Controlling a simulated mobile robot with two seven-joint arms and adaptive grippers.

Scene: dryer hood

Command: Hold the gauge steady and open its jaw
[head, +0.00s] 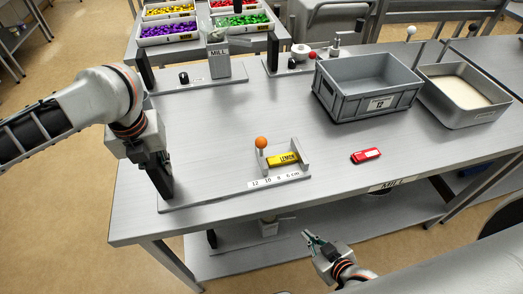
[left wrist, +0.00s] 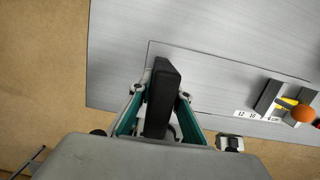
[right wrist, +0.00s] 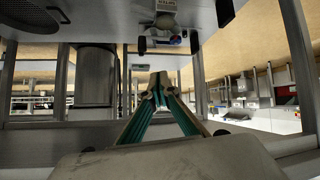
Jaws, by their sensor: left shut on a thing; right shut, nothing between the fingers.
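The gauge's flat grey base (head: 215,190) lies on the metal table. It carries a printed scale reading 12, 10, 8, 6 cm. A black upright handle (head: 162,186) stands at its left end. My left gripper (head: 153,163) is shut on this handle, with a finger on each side of it in the left wrist view (left wrist: 160,90). An orange ball knob (head: 261,142) tops the jaw's post at the base's right part. A yellow block marked LEMON (head: 284,159) lies between the jaw's grey walls. My right gripper (head: 312,238) is shut and empty, off the table's front edge; its fingertips meet in the right wrist view (right wrist: 158,88).
A red object (head: 366,155) lies right of the gauge. A grey crate marked 12 (head: 345,105) and a shallow tray (head: 440,108) stand at back right. Other fixtures, one marked MILL (head: 218,66), stand behind. A lower shelf (head: 330,230) runs beneath the table.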

